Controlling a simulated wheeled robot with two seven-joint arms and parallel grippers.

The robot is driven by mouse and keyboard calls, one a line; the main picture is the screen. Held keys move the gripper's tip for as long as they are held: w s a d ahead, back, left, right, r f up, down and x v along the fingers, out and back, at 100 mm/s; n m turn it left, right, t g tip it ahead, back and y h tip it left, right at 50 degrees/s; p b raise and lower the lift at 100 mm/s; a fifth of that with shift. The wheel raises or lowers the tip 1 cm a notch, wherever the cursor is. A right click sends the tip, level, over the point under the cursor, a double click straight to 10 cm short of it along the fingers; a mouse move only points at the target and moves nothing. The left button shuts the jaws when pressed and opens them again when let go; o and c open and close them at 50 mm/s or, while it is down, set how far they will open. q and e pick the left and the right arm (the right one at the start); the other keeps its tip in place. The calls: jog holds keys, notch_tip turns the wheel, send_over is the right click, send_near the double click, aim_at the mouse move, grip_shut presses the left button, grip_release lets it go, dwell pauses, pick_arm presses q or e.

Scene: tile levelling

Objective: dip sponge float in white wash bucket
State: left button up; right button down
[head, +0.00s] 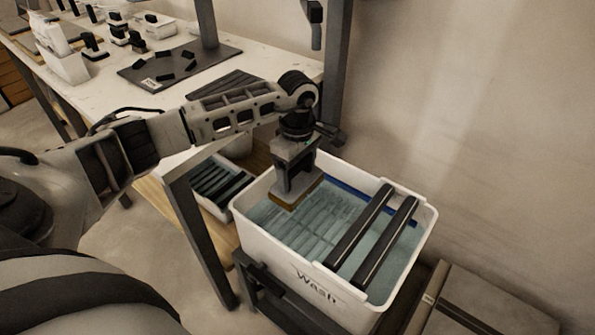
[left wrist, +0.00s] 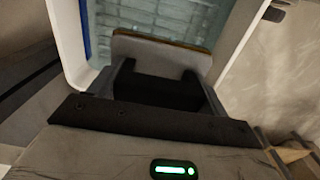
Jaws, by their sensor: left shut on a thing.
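The white wash bucket (head: 275,243) stands at the right of the workbench, with "Wash" written on its front wall. It holds bluish water over a ribbed rack, and two dark rollers lie across its right part. My left gripper (head: 296,178) points down over the bucket's back left part. It is shut on the sponge float (head: 297,196), a grey plate with a tan sponge underneath. The float is inside the rim outline, at or just above the water; I cannot tell if it touches. The float also shows in the left wrist view (left wrist: 160,52), before the bucket's white wall (left wrist: 68,40). My right gripper is not in view.
The workbench (head: 120,62) at the left carries a dark board (head: 180,66), small black tools and white containers. A crate of dark strips (head: 218,185) sits below the bench. A bench post rises behind the bucket. A flat box (head: 480,305) lies at right.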

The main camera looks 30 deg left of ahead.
pick_arm(q)
jog(key=shift+r+p, duration=1.35)
jog(key=shift+r, duration=1.05)
